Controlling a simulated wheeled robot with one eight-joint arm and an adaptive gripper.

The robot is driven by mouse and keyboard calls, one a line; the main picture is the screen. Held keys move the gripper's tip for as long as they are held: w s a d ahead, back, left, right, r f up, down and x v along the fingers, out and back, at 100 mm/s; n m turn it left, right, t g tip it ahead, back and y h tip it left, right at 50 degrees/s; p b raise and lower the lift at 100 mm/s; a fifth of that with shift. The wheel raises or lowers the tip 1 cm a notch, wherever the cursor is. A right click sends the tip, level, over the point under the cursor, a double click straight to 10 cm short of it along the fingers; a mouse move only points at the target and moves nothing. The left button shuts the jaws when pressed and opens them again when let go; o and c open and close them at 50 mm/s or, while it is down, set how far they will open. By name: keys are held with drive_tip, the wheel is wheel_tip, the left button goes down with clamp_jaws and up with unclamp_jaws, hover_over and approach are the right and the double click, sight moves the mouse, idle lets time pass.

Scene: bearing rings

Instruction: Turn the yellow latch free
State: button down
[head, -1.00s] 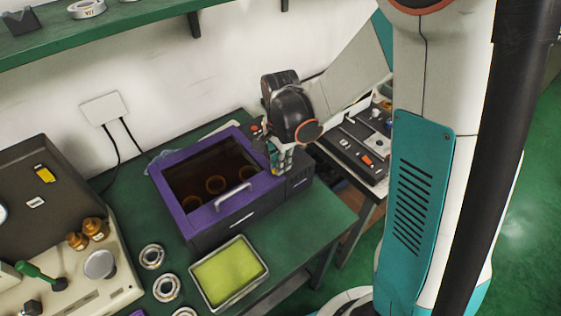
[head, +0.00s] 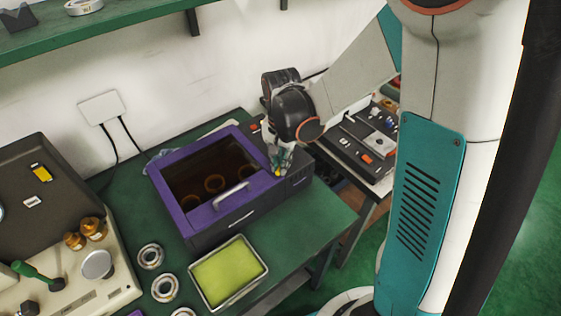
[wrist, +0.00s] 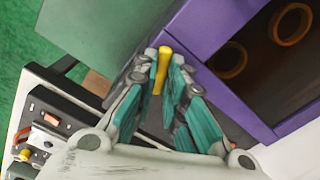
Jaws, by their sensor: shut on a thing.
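The yellow latch (wrist: 161,70) stands out between my fingertips in the wrist view, at the edge of a purple-lidded box. My gripper (wrist: 167,77) is shut on the latch, with a teal finger on each side of it. In the head view my gripper (head: 279,168) is at the right side of the purple box (head: 182,210), and only a small yellow spot of the latch (head: 278,173) shows there. The box lid has a dark window with several orange-brown rings (head: 215,183) behind it and a light handle (head: 232,195). The lid looks closed.
A tray with a yellow-green surface (head: 262,268) stands in front of the box, with bearing rings (head: 151,257) beside it. A beige machine (head: 112,292) is at left. The green table is clear at front right. Another bench (head: 352,152) stands behind right.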

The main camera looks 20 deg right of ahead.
drive_tip(key=n, duration=0.6)
drive_tip(key=shift+s+d+b, duration=0.15)
drive_tip(key=shift+d+b, duration=0.1)
drive_tip(key=shift+b, duration=0.05)
drive_tip(key=n, duration=0.6)
drive_tip(key=shift+d+n, duration=0.3)
drive_tip(key=c, duration=1.6)
unclamp_jaws()
drive_tip(key=shift+c, duration=0.2)
wheel_tip(320, 180, up, 12)
